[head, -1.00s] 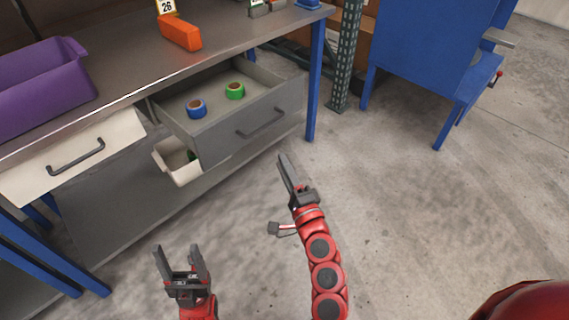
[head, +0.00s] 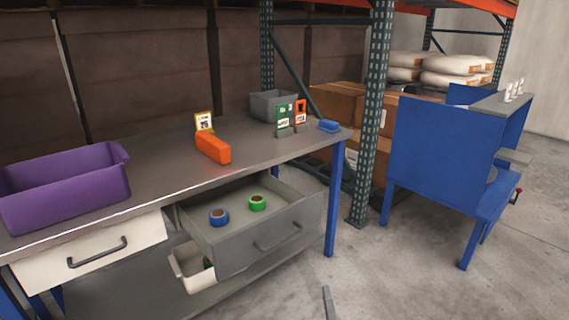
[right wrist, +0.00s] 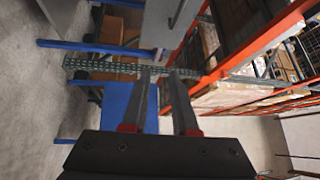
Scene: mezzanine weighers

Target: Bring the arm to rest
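My right gripper (right wrist: 160,74) shows in the right wrist view with its two fingers apart and nothing between them. In the head view only a grey finger of it (head: 328,303) shows at the bottom edge, over the floor, in front of the bench and clear of it. The rest of the right arm is below the picture. My left gripper is not in view.
The workbench (head: 165,172) holds a purple bin (head: 65,192), an orange block (head: 213,148) and a grey bin (head: 272,105). Its grey drawer (head: 270,238) stands open with two tape rolls inside.

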